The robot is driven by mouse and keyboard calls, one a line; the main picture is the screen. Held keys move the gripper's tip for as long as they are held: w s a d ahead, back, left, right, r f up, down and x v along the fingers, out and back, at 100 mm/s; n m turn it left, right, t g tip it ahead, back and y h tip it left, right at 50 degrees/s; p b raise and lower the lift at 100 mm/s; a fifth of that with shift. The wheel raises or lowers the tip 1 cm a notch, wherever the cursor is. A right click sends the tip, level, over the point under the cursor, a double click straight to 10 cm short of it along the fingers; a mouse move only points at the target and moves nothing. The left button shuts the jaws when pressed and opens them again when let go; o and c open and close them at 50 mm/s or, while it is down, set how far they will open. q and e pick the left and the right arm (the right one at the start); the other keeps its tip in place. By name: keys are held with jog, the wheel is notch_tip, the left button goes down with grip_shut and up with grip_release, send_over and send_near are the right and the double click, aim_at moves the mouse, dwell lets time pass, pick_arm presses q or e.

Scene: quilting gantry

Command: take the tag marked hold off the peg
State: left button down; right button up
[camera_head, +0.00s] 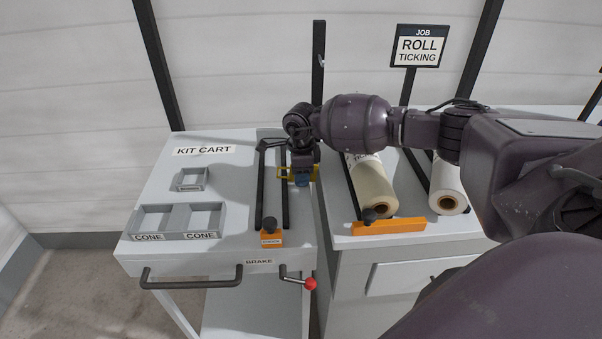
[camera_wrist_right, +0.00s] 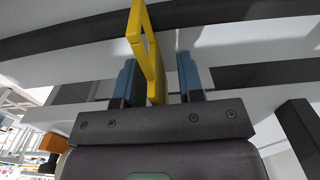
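My right gripper (camera_head: 301,181) points down over the right edge of the kit cart. A yellow frame-like piece (camera_head: 314,173) shows beside its fingers. In the right wrist view, the same yellow piece (camera_wrist_right: 148,55) stands between the two blue fingers of the right gripper (camera_wrist_right: 160,85). The fingers are apart, with a gap showing on the right side of the piece. No lettering shows on it, so I cannot tell if it is the hold tag. A dark post (camera_head: 318,62) with a small hook near its top rises behind. My left gripper is out of view.
The kit cart (camera_head: 140,215) holds grey cone trays (camera_head: 178,220), a smaller bin (camera_head: 190,179) and dark rails with an orange block (camera_head: 270,239). A red-knobbed brake lever (camera_head: 310,284) sits in front. Fabric rolls (camera_head: 372,187) and a job sign (camera_head: 417,47) stand to the right.

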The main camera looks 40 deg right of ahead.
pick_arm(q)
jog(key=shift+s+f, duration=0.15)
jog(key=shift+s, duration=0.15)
pick_arm(e)
grip_shut()
notch_tip(320, 180, up, 7)
jog(key=shift+f, duration=0.2)
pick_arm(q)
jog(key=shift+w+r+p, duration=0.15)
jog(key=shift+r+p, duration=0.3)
pick_arm(e)
notch_tip(320, 180, up, 14)
jog(key=shift+d, duration=0.3)
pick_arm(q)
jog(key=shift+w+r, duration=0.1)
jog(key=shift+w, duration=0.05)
pick_arm(e)
jog(key=shift+d+r, duration=0.1)
jog(key=shift+d, duration=0.1)
jog(key=shift+d+r, duration=0.25)
jog(key=shift+d, duration=0.1)
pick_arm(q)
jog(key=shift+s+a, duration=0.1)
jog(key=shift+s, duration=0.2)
pick_arm(e)
jog(key=shift+d+r, duration=0.35)
jog(key=shift+d, duration=0.15)
